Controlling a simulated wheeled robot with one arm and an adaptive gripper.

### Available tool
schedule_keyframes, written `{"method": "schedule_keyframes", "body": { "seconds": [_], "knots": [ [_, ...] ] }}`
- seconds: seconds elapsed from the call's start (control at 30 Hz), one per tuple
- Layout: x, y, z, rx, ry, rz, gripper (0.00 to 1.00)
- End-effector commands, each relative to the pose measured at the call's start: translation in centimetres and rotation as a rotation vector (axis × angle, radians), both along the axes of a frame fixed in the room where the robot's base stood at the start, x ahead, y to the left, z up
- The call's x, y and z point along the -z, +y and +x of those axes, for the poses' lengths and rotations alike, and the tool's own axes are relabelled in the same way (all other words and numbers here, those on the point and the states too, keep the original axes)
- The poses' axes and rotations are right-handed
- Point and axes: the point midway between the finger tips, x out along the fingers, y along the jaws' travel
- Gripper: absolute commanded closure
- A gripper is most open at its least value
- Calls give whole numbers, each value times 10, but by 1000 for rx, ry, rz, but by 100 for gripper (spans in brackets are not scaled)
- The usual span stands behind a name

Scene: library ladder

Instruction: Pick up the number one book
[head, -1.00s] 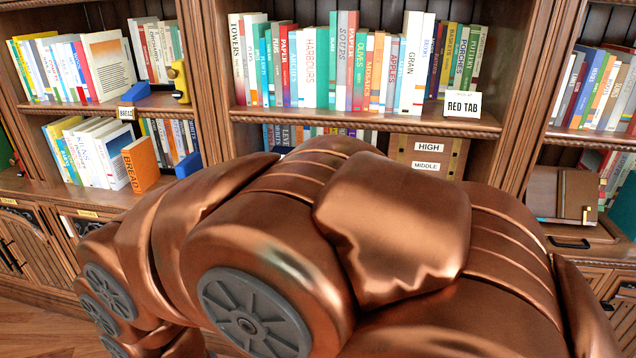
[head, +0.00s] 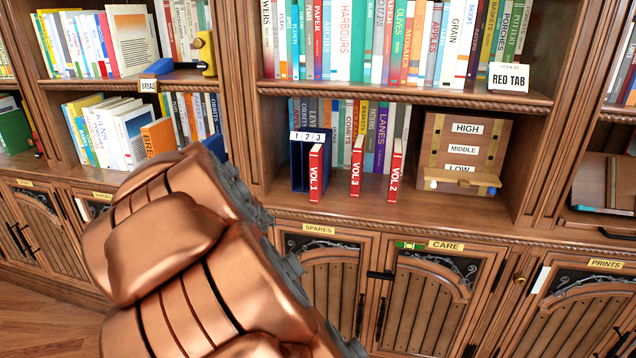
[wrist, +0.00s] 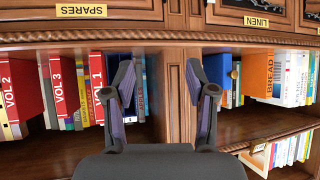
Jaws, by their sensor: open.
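The red VOL.1 book (head: 315,174) stands upright on the lower middle shelf, in front of the right part of a dark blue holder (head: 297,168) labelled 1 2 3. The red VOL.3 book (head: 356,166) and VOL.2 book (head: 395,171) stand apart to its right. In the wrist view, which is upside down, VOL.1 (wrist: 98,88) is just left of my gripper (wrist: 163,88). My gripper is open and empty, with its fingers facing the shelf divider. In the head view my arm hides the gripper.
A wooden box (head: 465,150) labelled HIGH, MIDDLE, LOW stands right of the volumes. A shelf divider (wrist: 175,90) is between the gripper's fingers in view. An orange BREAD book (wrist: 258,75) is on the neighbouring shelf. Cabinets with a SPARES label (head: 318,229) are below.

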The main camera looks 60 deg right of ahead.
Motion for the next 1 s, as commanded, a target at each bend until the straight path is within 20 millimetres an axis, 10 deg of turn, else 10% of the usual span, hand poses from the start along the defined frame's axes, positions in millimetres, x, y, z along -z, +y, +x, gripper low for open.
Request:
{"method": "schedule_keyframes", "body": {
  "seconds": [0.1,0.33,1.0],
  "knots": [
    [4,-66,-5,108,-92,-152,44],
    [-16,-148,-28,234,-223,-416,44],
    [-33,-203,-30,274,-277,-548,44]
  ]
}}
